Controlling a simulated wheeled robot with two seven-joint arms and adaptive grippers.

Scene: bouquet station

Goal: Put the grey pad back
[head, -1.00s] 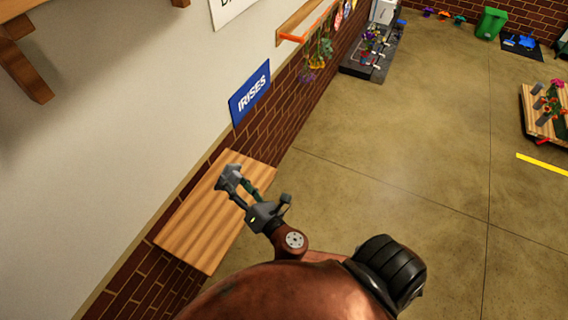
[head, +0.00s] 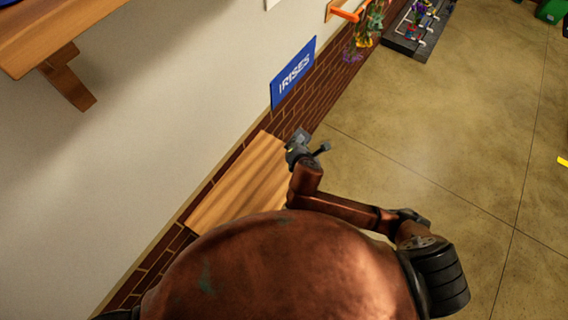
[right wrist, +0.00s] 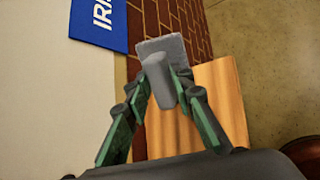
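The grey pad (right wrist: 176,45) shows in the right wrist view as a flat grey slab with a rounded grey grip. My right gripper (right wrist: 163,82) has its green fingers closed on both sides of that grip and holds the pad in front of the wooden shelf (right wrist: 215,100) and brick wall. In the head view my right gripper (head: 299,146) is at the far end of the wooden shelf (head: 240,187); the pad is small and hard to separate from the gripper there. Whether the pad touches anything is unclear. My left gripper is not in view.
A blue IRISES sign (head: 293,73) hangs on the wall above the shelf. Hanging flowers (head: 366,30) and a dark pipe rack (head: 418,30) are farther along the wall. An upper wooden shelf (head: 60,35) juts out at left.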

